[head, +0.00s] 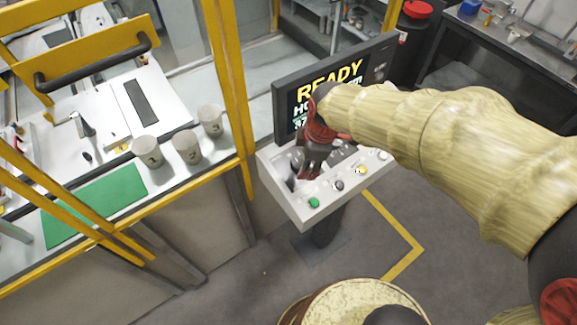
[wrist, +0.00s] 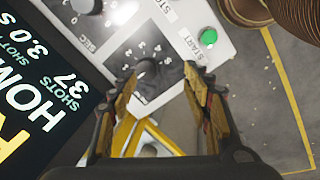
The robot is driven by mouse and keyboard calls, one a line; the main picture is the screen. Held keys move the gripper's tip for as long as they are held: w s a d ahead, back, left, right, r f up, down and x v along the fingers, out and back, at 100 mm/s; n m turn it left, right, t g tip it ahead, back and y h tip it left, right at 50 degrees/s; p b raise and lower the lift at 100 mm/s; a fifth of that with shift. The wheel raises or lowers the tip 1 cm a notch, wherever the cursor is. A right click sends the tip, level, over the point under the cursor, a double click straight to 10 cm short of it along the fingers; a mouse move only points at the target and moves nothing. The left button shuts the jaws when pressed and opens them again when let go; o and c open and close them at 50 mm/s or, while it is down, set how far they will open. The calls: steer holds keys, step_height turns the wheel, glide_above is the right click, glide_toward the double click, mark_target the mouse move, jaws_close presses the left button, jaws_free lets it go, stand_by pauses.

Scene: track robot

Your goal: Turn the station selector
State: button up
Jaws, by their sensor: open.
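A black selector knob (wrist: 147,68) on a dark numbered dial plate shows in the wrist view, near the panel's corner. Its lettering is too small or hidden to read fully. My gripper (wrist: 160,76) is open and empty. Its two fingers straddle the view of the knob, one to each side; I cannot tell whether either touches it. In the head view my gripper (head: 310,165) hangs low over the left part of the light grey control panel (head: 305,219) and mostly hides the knob there.
A green start button (head: 313,203) sits on the panel, with grey and yellow buttons (head: 361,169) farther right. A second dark knob (wrist: 88,5) is near the selector. The READY screen (head: 330,80) stands behind my gripper. A yellow-framed cell with cups (head: 187,147) is left.

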mark_target(298, 163)
steer(key=shift+w+a+f+n+t+b, duration=0.2)
steer(key=shift+w+a+f+n, duration=0.1)
steer(key=shift+w+f+n, duration=0.5)
steer(key=shift+w+a+f+n+t+b, duration=0.2)
steer(key=shift+w+f+n, duration=0.35)
steer(key=shift+f+n, duration=0.5)
steer(key=shift+w+a+f+n+b, duration=0.15)
steer(key=shift+w+a+f+n, duration=0.2)
steer(key=shift+w+f+n, duration=0.6)
steer(key=shift+s+f+m, duration=0.25)
steer(key=shift+s+m, duration=0.05)
steer(key=shift+s, duration=0.05)
steer(key=shift+c, duration=0.8)
steer(key=c, duration=1)
